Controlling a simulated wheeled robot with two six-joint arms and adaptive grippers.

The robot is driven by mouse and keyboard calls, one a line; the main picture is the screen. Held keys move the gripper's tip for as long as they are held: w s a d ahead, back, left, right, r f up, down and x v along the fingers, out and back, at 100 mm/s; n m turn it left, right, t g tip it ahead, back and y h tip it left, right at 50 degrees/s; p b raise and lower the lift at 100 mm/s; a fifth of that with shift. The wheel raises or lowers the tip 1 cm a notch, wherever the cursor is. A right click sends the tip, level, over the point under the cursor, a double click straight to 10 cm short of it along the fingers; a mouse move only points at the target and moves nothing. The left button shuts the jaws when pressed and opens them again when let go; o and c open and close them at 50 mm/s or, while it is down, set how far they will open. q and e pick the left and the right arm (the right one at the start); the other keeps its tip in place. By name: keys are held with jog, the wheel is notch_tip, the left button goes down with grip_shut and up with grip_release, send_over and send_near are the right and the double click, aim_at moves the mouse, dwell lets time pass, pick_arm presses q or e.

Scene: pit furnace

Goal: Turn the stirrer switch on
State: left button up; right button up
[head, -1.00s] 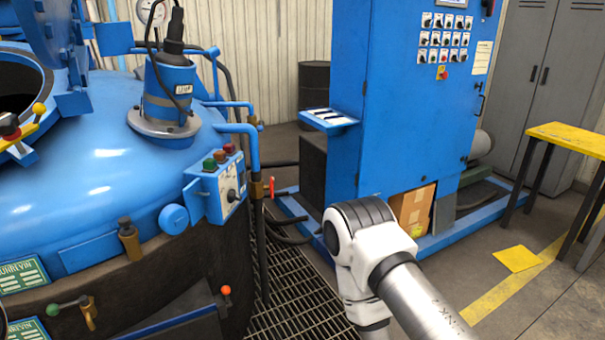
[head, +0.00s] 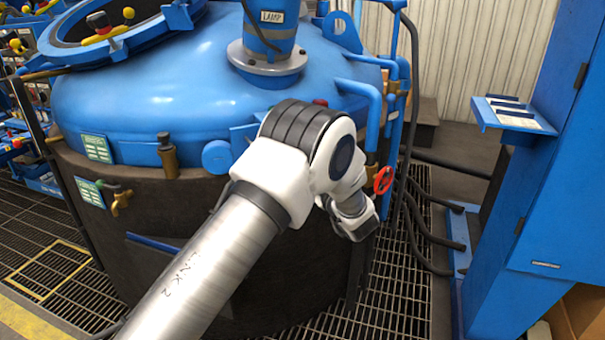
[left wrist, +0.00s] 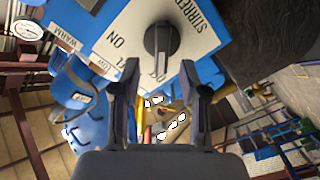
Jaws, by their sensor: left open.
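The stirrer switch (left wrist: 158,42) is a dark round knob with a raised grip bar on a white plate. The plate reads STIRRER and ON, with another label partly hidden below the knob. The bar stands upright in the left wrist view, its white mark towards that lower label and not towards ON. My left gripper (left wrist: 157,76) is open, its fingers either side of the knob's lower end in this picture; contact cannot be told. In the head view my arm hides the switch and the fingers. My right gripper is not in view.
The blue furnace lid (head: 150,90) curves behind my arm. A red valve wheel (head: 384,180) and blue pipes stand right of my wrist. A blue cabinet (head: 545,190) with a small shelf (head: 515,115) is at the right. Grating (head: 400,285) covers the floor between.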

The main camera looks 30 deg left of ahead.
pick_arm(q)
jog(key=x, duration=0.5)
jog(key=shift+w+a+f, duration=0.1)
jog(key=shift+a, duration=0.15)
grip_shut()
jog(key=shift+w+d+m+p, duration=0.1)
jog(key=shift+m+p, duration=2.3)
jog(key=shift+m, duration=2.1)
jog(key=shift+w+d+m+p, duration=0.1)
jog(key=shift+m+p, duration=2.3)
jog(key=shift+m, duration=2.1)
grip_release()
